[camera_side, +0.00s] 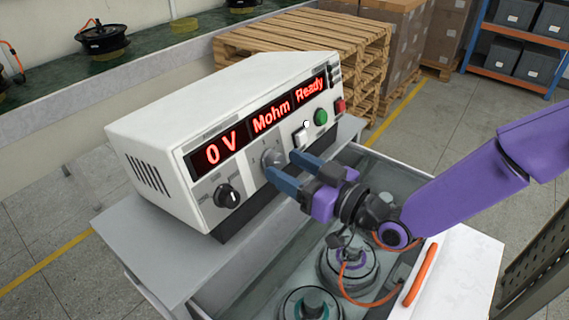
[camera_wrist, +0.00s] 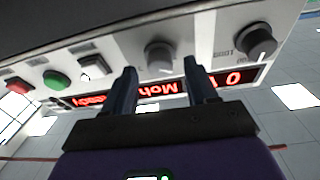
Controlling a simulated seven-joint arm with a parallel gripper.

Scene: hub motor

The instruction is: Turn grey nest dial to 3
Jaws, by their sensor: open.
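The grey nest dial (camera_side: 272,159) is on the front panel of a white tester, right of a black knob. In the wrist view the grey dial (camera_wrist: 159,57) shows just beyond and between my fingertips. My gripper (camera_side: 281,169) is open, with its blue fingers pointing at the panel around the dial's position. In the wrist view my gripper (camera_wrist: 160,70) has one finger to each side of the dial, with gaps visible. I cannot tell how far the fingertips reach along the dial. The dial's number marks are too small to read.
The tester (camera_side: 190,115) displays "0 V", "Mohm" and "Ready". A black knob (camera_side: 227,196) is left of the dial; a white switch (camera_side: 301,138), green button (camera_side: 320,116) and red switch (camera_side: 340,105) are to its right. Hub motors (camera_side: 350,265) sit in the tray below my gripper.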

